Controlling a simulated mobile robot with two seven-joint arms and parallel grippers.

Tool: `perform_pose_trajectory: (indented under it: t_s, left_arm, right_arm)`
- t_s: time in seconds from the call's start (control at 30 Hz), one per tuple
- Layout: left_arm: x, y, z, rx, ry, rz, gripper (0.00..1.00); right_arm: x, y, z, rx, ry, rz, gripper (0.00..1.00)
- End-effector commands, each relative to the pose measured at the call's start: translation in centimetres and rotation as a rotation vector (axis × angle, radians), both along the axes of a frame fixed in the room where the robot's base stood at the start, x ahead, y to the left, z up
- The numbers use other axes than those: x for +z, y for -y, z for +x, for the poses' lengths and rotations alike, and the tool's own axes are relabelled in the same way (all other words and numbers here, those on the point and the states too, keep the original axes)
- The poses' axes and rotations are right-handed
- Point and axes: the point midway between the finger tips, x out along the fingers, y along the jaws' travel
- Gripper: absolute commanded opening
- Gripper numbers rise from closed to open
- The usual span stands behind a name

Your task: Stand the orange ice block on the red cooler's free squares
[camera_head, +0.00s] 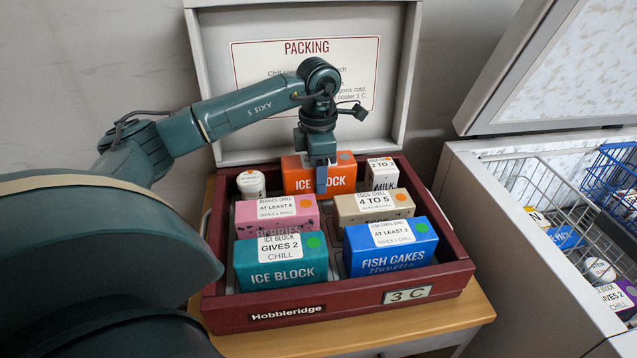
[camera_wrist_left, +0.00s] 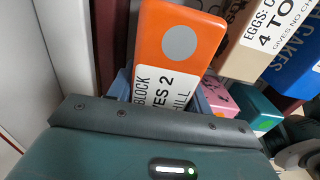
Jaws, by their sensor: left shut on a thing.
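The orange ice block (camera_head: 293,176) is at the back middle of the red cooler (camera_head: 222,307), between a white round-topped container (camera_head: 251,184) and a milk carton (camera_head: 382,173). It looks upright; whether its base touches the cooler floor is hidden. My left gripper (camera_head: 321,181) comes down from above and is shut on it. In the left wrist view the orange block (camera_wrist_left: 182,38) shows its grey dot and a white label, between the bluish fingers. My right gripper is not in view.
In front stand a pink berries box (camera_head: 277,215), a tan eggs box (camera_head: 374,207), a teal ice block (camera_head: 281,264) and a blue fish cakes box (camera_head: 390,248). The open lid (camera_head: 215,60) rises behind. A white chest freezer (camera_head: 500,200) with wire baskets is at right.

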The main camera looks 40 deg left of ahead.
Motion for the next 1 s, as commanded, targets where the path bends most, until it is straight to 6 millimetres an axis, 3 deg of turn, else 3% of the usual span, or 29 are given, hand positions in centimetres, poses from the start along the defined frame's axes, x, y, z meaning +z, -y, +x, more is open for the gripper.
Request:
perform_pose_trajectory:
  t_s: [0.17,0.53,0.57,0.67,1.0]
  left_arm:
    - [-2.5,0.0,0.0,0.001,0.0,0.0,0.11]
    - [-2.9,0.0,0.0,0.0,0.001,0.0,0.11]
    - [-3.0,0.0,0.0,0.0,-0.001,0.001,0.51]
    - [-2.9,0.0,0.0,0.0,-0.001,0.001,0.59]
    - [-2.1,0.0,0.0,0.0,0.001,0.0,0.59]
  right_arm:
    - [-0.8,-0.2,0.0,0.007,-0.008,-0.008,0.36]
    - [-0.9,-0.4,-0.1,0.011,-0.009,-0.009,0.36]
    - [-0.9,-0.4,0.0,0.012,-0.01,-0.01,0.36]
    - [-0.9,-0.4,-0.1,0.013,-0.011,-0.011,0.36]
    - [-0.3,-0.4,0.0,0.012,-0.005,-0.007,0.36]
